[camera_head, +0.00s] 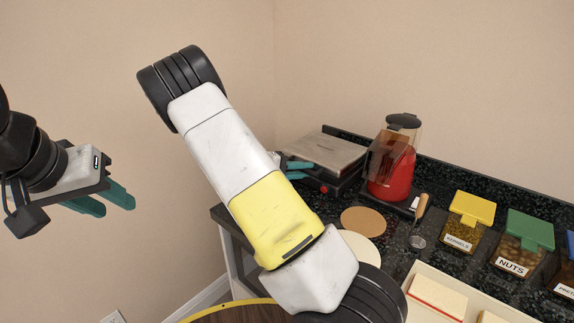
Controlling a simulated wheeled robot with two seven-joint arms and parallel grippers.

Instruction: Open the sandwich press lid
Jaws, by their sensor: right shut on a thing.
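The sandwich press (330,153) stands at the left end of the dark counter, with a flat grey lid on top and a small red part on its front. The lid lies about level over the base; I cannot tell if there is a gap. My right gripper (298,171) is at the press's front left edge, its teal fingers shut on the press, with the exact contact largely hidden behind my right arm. My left gripper (110,200) hangs at the left in free air, away from the counter, its teal fingers apart and empty.
A red blender-like machine (391,180) stands just right of the press. A round brown board (363,221), a scoop (418,226), and lidded containers of kernels (468,222) and nuts (521,246) lie further right. A cream tray (413,313) is in front. Walls rise behind.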

